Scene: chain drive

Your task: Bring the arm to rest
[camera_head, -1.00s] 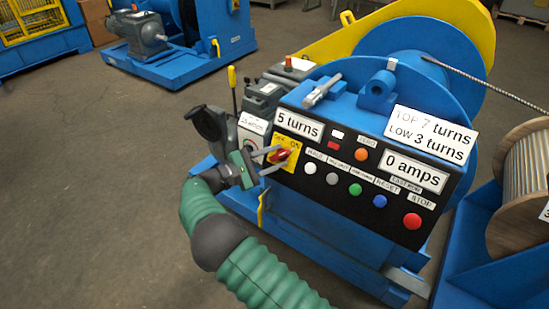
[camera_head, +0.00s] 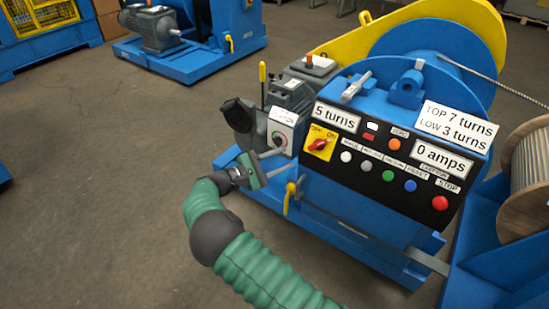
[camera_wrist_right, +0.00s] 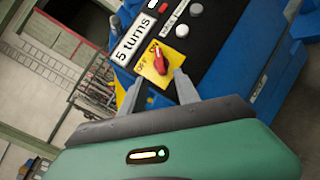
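My right gripper (camera_head: 286,162) is green with grey fingers. It is open and empty, apart from the control panel, to the lower left of a red switch knob (camera_head: 317,145) on a yellow OFF/ON plate (camera_head: 328,135). In the right wrist view the two spread fingers (camera_wrist_right: 159,80) point toward the knob (camera_wrist_right: 161,64), with a gap before it. My green right arm (camera_head: 245,262) reaches up from the bottom edge, bent at a dark joint. My left gripper is not in view.
The black panel (camera_head: 372,190) on the blue winch has several coloured buttons and labels reading "5 turns" and "0 amps". A yellow-handled lever (camera_head: 289,190) stands beside the gripper. A cable spool (camera_head: 530,180) is at right. Floor at left is clear.

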